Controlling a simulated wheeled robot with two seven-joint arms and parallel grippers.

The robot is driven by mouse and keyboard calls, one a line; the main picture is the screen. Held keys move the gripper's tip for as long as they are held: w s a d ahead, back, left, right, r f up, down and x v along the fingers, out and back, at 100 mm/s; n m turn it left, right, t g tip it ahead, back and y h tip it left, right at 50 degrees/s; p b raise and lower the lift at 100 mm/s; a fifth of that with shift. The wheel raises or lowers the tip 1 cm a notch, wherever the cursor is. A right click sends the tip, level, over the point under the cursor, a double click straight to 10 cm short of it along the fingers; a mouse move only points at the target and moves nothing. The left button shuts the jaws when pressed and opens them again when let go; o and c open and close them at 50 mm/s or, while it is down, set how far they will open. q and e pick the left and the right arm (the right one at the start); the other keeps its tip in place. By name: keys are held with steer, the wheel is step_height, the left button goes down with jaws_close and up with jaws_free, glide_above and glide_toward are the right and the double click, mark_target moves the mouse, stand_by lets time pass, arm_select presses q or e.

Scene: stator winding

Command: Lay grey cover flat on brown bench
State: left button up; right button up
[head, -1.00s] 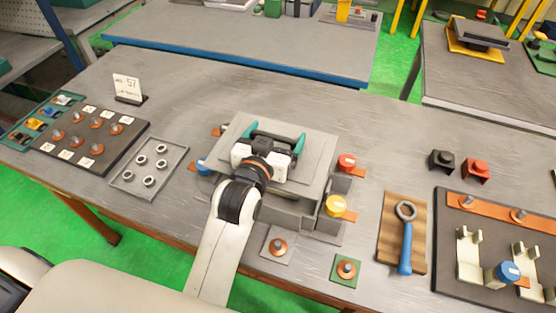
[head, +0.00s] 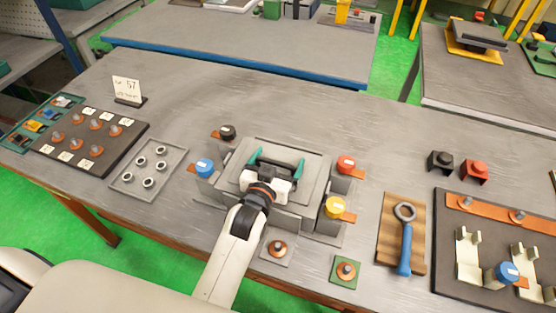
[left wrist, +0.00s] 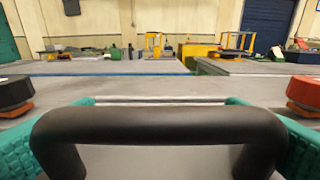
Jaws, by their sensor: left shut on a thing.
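The grey cover (head: 311,165) is a flat-looking plate with a raised middle, in the head view centre. My left gripper (head: 279,166) is over its middle, its teal fingers shut on the cover's black handle, which fills the front of the left wrist view (left wrist: 160,127). The cover is over a grey box-like unit (head: 290,221) among posts with coloured caps. Whether it touches the unit is hidden. The bench (head: 190,90) has a grey top with a brown front edge and legs. My right gripper is not in view.
Black (head: 228,132), blue (head: 204,168), red (head: 347,164) and yellow (head: 335,207) caps surround the cover. A tray of rings (head: 180,160) is to the left; a board with a blue-handled wrench (head: 405,245) is to the right. Bench top behind the unit is clear.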

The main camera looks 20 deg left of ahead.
arm_select(q)
steer(key=o, duration=1)
steer(key=shift+f, duration=0.1)
steer(key=shift+o, duration=0.3)
